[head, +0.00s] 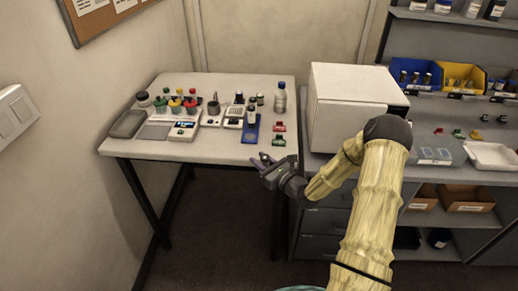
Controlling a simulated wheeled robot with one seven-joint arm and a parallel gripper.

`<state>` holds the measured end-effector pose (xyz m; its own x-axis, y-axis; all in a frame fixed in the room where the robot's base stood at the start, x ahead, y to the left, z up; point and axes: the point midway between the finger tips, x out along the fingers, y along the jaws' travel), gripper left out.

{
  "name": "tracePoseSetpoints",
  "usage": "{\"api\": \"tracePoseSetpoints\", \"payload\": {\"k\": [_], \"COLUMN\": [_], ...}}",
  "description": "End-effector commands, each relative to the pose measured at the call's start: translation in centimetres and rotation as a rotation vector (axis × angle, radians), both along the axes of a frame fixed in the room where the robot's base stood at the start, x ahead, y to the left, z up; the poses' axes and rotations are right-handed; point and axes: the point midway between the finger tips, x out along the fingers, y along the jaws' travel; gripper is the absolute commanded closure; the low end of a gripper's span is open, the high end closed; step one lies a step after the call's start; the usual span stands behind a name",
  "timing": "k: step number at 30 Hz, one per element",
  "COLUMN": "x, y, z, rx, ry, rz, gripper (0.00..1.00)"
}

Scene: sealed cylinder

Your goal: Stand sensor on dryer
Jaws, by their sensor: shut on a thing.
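My gripper (264,164) is at the front right edge of the white table, low and close to the tabletop. It is shut on a small dark, purplish thing (265,157), mostly hidden by the fingers. It is too small to tell whether this is the sensor. A large white box-shaped unit (338,112) stands on the grey bench, right of my gripper. It may be the dryer, but I see no label. Its flat top is bare. My gripper is apart from it, lower and to its left.
The white table (225,152) carries several bottles, coloured caps, small devices, a grey tray (128,123) and a blue plate (251,133). Red and green clips (279,134) lie near my gripper. The table's front middle is clear.

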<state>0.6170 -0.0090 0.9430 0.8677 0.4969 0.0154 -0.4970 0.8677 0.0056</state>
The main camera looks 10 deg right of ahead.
Motion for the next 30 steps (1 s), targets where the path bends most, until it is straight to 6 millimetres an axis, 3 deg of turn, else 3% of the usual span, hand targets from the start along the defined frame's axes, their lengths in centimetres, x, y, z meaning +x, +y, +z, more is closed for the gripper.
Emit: {"api": "tracePoseSetpoints", "payload": {"k": [18,24,30], "x": [-8.0,-11.0,-12.5], "y": [0.1,0.7,0.9], "z": [-13.5,-16.7,-18.0], "rx": [0.010,0.002,-0.007], "ry": [0.005,0.010,0.014], "rz": [-0.338,-0.457,-0.518], "gripper": [0.98,0.98,0.98]}}
